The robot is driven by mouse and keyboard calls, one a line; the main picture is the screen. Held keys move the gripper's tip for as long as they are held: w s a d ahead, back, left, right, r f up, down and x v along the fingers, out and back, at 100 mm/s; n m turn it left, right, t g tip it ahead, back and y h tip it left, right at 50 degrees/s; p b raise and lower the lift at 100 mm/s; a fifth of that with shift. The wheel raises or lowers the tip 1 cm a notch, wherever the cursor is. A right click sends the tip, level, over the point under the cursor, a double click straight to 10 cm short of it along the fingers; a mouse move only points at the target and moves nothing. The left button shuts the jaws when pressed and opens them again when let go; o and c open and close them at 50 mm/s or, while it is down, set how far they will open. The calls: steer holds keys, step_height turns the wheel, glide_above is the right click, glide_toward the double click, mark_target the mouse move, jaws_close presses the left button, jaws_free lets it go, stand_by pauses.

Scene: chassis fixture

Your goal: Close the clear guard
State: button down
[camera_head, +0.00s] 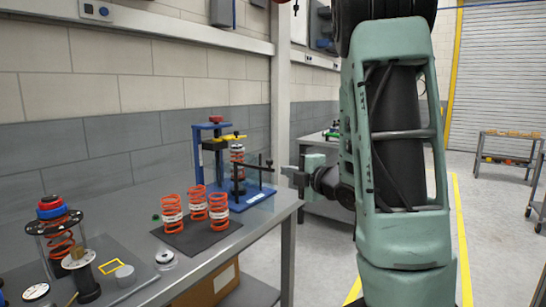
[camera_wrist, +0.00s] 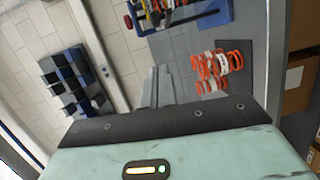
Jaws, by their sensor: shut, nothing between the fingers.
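The blue fixture (camera_head: 213,150) stands on the grey bench, with a red knob on top, a yellow piece and a dark-and-red spring unit (camera_head: 237,160) inside. A black bar and a faint see-through panel (camera_head: 258,196) show at its right front; this looks like the clear guard, seemingly swung out, but its exact angle is hard to tell. My gripper (camera_head: 288,172) is just right of the bar, shut and empty; I cannot tell whether it touches. In the wrist view the shut fingers (camera_wrist: 158,88) point toward the bench, with the fixture (camera_wrist: 185,14) at the top edge.
Several orange springs (camera_head: 196,204) stand on a dark mat in front of the fixture. A black-and-red spring assembly (camera_head: 55,225) and small parts are at the left. Cardboard boxes (camera_head: 207,287) sit below the bench. Open floor lies right of the bench.

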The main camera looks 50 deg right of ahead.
steer(key=w+p, duration=0.1)
steer(key=p, duration=0.2)
steer(key=w+p, duration=0.1)
steer(key=p, duration=0.2)
steer(key=shift+d+r, duration=0.2)
steer(key=shift+p, duration=0.8)
steer(key=w+d+f+p, duration=0.1)
steer(key=w+d+p, duration=0.1)
steer(key=w+d, duration=0.2)
steer(key=x, duration=0.3)
steer(key=shift+w, duration=0.15)
